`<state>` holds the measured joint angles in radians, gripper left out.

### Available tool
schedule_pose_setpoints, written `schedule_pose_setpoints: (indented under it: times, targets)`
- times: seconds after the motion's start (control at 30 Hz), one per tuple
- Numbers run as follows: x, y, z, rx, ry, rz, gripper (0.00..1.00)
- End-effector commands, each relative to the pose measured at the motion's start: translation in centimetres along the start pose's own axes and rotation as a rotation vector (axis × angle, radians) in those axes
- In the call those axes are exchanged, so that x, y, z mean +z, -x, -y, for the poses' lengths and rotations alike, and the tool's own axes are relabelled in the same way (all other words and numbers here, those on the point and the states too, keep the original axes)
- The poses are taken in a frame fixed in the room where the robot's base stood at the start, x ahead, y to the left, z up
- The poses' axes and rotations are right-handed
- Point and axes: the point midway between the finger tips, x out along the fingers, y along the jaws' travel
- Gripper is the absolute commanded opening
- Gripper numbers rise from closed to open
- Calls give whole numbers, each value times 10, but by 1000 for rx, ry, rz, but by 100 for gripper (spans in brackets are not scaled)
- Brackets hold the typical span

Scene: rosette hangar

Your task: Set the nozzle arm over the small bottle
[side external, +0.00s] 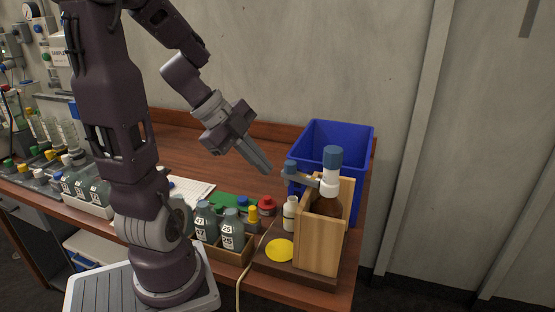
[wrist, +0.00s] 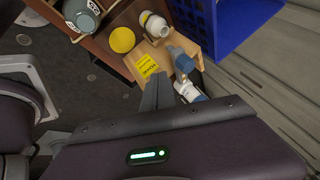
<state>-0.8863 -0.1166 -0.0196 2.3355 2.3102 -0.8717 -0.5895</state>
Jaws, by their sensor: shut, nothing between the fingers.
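A brown bottle (side external: 325,207) stands in a wooden holder (side external: 316,243). Its blue-capped white pump head (side external: 332,160) carries a grey nozzle arm (side external: 303,180) that reaches left to a blue end piece. A small white bottle (side external: 290,214) stands left of the holder; it also shows in the wrist view (wrist: 153,24). In the side view the nozzle's end appears above the small bottle, but I cannot tell whether they line up in depth. My gripper (side external: 268,172) is shut and empty, just left of the nozzle's end in the side view. Its fingers (wrist: 157,92) show near the pump in the wrist view.
A yellow disc (side external: 280,250) lies on the dark base in front of the small bottle. A blue bin (side external: 340,132) stands behind the holder. Labelled bottles (side external: 231,228) stand in a wooden tray to the left. The bench behind is mostly clear.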

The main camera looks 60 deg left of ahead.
Motion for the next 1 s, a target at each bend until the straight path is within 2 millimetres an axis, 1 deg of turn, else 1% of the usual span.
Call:
schedule_pose_setpoints:
  times: [0.03, 0.07, 0.1, 0.2, 0.3, 0.43, 0.7, 0.9, 1.0]
  targets:
    - [0, -10, -2, 7, 3, -3, 0]
    - [0, -14, 1, 6, 0, -1, 0]
    - [0, -17, 9, 4, -1, 0, 0]
    - [0, -24, 23, 3, -1, -1, 0]
    - [0, -28, 31, 2, -2, 0, 0]
    - [0, -30, 35, 1, 0, 0, 0]
    - [0, -30, 35, 1, 0, 0, 0]
    - [6, -34, 49, 2, -2, -1, 0]
    - [6, -34, 49, 1, -1, 0, 0]
